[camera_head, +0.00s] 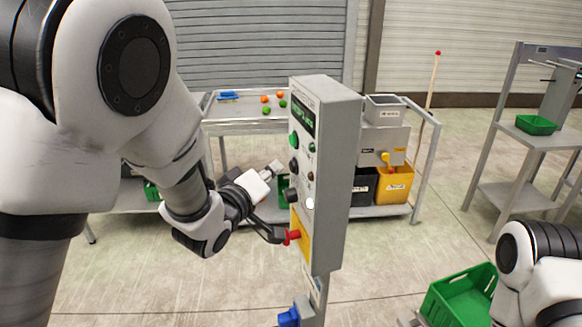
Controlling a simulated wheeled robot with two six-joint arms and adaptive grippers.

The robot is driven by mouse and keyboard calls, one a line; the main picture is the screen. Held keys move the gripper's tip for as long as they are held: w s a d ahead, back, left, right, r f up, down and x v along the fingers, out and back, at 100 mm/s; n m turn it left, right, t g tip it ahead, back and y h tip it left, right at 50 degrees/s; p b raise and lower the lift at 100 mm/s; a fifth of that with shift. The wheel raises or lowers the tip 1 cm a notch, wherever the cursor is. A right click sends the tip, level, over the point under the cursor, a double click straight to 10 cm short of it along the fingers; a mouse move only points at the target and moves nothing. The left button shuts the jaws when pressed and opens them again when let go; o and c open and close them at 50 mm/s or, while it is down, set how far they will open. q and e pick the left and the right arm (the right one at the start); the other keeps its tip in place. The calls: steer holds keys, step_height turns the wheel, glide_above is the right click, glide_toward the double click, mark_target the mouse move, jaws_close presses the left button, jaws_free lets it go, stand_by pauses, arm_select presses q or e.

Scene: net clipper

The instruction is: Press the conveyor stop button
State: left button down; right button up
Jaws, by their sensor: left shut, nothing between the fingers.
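The control box (335,170) is a tall grey box on a post, with a green display and several buttons and knobs on its front. A red button (292,236) stands out from a yellow plate (305,238) low on that front; I take it as the conveyor stop button. My left gripper (275,235) is shut and empty, its dark fingertips right at the red button. They look in contact, but I cannot tell whether the button is pressed in. My right arm shows at the lower right; its gripper is out of view.
Behind the box is a metal cart (232,110) with orange and green balls on top. A yellow bin (394,184) and a black bin (364,187) sit beside it. A green crate (462,298) is at the lower right. A blue part (289,317) sits below the box.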

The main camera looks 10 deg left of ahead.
arm_select(q)
steer(key=s+a, duration=0.1)
steer(key=a, duration=0.1)
steer(key=s+a, duration=0.1)
steer(key=a, duration=0.1)
steer(key=shift+s+a, duration=0.15)
steer(key=shift+s, duration=0.05)
stand_by(0.5)
steer(key=s+a+f+n+g+y+b, duration=0.1)
steer(key=s+f+g, duration=0.35)
steer(key=f, duration=1.15)
steer(key=s+a+f+g+y, duration=0.1)
steer(key=s+f+g, duration=0.3)
steer(key=f, duration=1.2)
steer(key=s+a+f+m+g, duration=0.1)
steer(key=s+f, duration=0.3)
steer(key=s, duration=0.4)
steer(key=s+a+f+m+g+y, duration=0.1)
steer(key=s+f+m+g, duration=0.3)
steer(key=s, duration=0.5)
steer(key=s+a+f+m+g+y, duration=0.1)
steer(key=s+f+m+g, duration=0.1)
steer(key=s+f, duration=0.3)
steer(key=s+g, duration=0.1)
steer(key=s, duration=0.2)
steer(key=shift+s+a+f, duration=0.15)
steer(key=shift+a+f, duration=0.1)
steer(key=shift+a, duration=0.15)
